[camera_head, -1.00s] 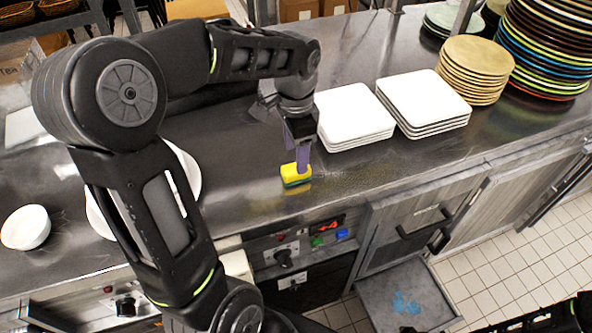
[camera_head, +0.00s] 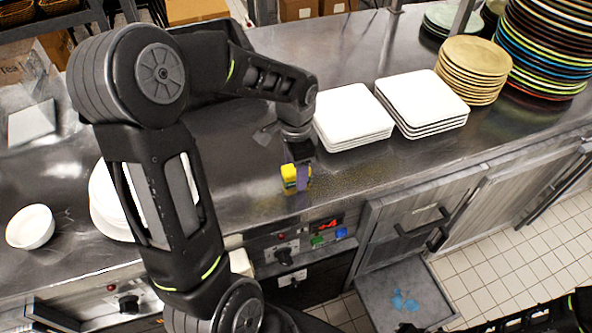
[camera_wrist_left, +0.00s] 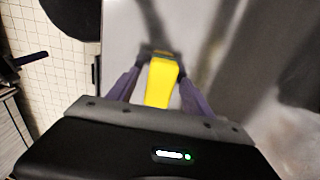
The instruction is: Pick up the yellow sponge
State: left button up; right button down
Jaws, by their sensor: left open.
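The yellow sponge (camera_head: 289,176), with a dark green underside, is on the steel counter near its front edge. My left gripper (camera_head: 303,177) points down over it with its purple fingers low around the sponge. In the left wrist view the sponge (camera_wrist_left: 161,84) lies between the two spread fingers of the left gripper (camera_wrist_left: 160,78). The jaws are open, and whether either finger touches the sponge I cannot tell. My right gripper does not show; only dark parts of my right arm are at the lower right corner of the head view.
Two stacks of white square plates (camera_head: 353,117) (camera_head: 424,103) stand just right of the gripper. Tan plates (camera_head: 472,68) and a tall colored plate stack (camera_head: 548,45) are farther right. A white bowl (camera_head: 30,228) and round white plates (camera_head: 105,205) are at left.

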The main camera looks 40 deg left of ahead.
pick_arm(q)
jog(key=shift+c, duration=0.6)
grip_shut()
dwell(0.3)
